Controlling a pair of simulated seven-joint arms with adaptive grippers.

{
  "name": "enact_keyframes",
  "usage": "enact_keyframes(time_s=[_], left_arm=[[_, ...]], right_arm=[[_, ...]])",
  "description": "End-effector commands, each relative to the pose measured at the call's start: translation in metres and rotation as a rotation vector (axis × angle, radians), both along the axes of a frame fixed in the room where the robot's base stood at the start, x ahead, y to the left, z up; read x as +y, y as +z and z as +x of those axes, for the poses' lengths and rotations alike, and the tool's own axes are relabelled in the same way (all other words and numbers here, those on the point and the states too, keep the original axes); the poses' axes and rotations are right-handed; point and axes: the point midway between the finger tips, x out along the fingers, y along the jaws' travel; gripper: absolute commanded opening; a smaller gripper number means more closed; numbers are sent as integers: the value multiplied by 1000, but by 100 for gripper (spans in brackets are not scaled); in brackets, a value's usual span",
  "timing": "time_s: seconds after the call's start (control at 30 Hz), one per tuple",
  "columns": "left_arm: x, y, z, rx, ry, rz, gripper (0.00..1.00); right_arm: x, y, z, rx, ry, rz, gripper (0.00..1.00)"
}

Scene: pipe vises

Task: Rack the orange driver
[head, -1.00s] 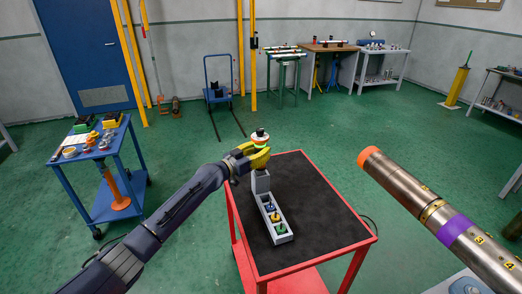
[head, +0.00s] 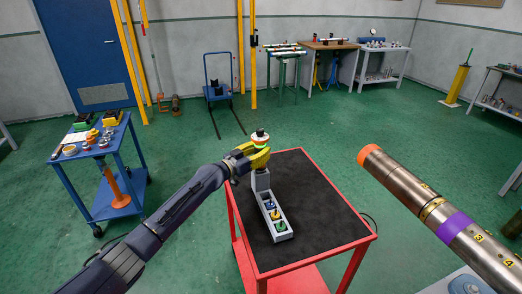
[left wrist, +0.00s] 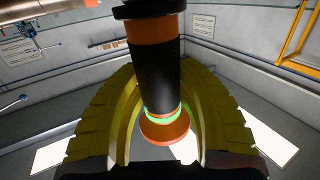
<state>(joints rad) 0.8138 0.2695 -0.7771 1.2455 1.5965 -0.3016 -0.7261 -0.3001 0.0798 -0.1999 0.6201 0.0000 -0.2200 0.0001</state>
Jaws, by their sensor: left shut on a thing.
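My left gripper (head: 259,158) is shut on the orange driver (left wrist: 165,128), with its yellow fingers on either side of it. In the left wrist view the driver is an orange and black cylinder with a glowing green ring near its orange end. In the head view its dark and white top (head: 260,136) stands above the fingers, roughly upright. A long grey rack (head: 286,237) lies on the cart just below, with a taller grey block (head: 262,182) at its far end under the gripper. I cannot tell whether the driver touches that block. My right gripper is not in view.
Several small pieces, blue, yellow and green (head: 281,226), sit in the rack. The red cart's black top (head: 320,205) is clear to the right. A metal pipe (head: 425,205) with an orange end juts in from the right. A blue cart (head: 115,150) stands left.

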Motion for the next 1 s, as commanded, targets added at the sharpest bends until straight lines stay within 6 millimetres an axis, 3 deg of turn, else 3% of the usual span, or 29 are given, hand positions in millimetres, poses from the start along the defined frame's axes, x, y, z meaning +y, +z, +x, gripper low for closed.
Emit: enact_keyframes(time_s=[1.0], left_arm=[[0,-7,1,-2,1,-4,0]], right_arm=[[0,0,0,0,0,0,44]])
